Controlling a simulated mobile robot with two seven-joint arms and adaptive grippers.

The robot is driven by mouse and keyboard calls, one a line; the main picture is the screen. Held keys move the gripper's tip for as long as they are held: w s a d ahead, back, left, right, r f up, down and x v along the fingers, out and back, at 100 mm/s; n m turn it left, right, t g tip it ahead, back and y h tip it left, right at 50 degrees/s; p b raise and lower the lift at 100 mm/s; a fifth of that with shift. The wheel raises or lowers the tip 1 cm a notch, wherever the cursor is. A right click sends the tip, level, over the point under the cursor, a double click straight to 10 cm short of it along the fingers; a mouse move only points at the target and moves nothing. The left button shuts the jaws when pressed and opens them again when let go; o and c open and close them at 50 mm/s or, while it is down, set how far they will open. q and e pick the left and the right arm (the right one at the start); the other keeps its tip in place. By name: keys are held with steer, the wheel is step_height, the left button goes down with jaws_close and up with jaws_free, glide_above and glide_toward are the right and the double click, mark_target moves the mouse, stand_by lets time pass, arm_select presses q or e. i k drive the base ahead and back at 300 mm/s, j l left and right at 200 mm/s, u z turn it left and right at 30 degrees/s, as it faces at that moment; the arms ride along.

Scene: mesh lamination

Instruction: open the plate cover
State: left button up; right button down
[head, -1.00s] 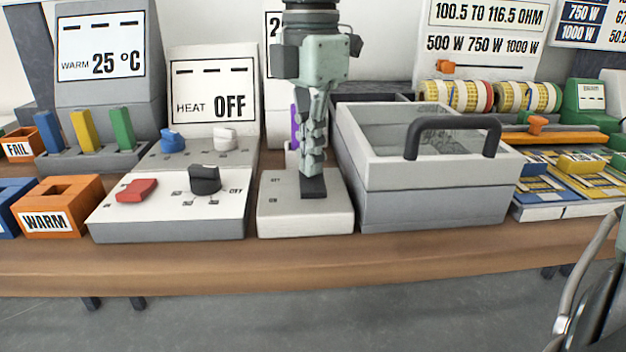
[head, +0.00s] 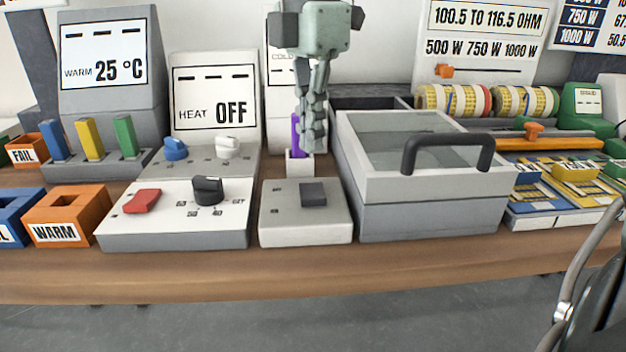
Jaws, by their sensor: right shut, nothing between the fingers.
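The plate cover (head: 384,130) is a light-grey frame with a glass window and a black bar handle (head: 449,137) near its front right. It lies closed on the grey box base (head: 430,219). My right gripper (head: 309,150) is shut and empty, pointing down to the left of the cover and apart from the handle. It hangs above the back of a small switch box (head: 305,230) with a dark rocker (head: 313,193). It partly hides a purple item in a white holder (head: 298,165). My left gripper is not in view.
A heater panel (head: 175,228) with a red switch and black knob stands left of the switch box. Orange and blue bins (head: 68,215) are farther left. Yellow-blue plates (head: 560,190) lie right of the covered box. A bare wooden strip (head: 300,272) runs along the front.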

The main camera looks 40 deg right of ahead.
mark_target(490, 175)
steer(key=k, duration=1.5)
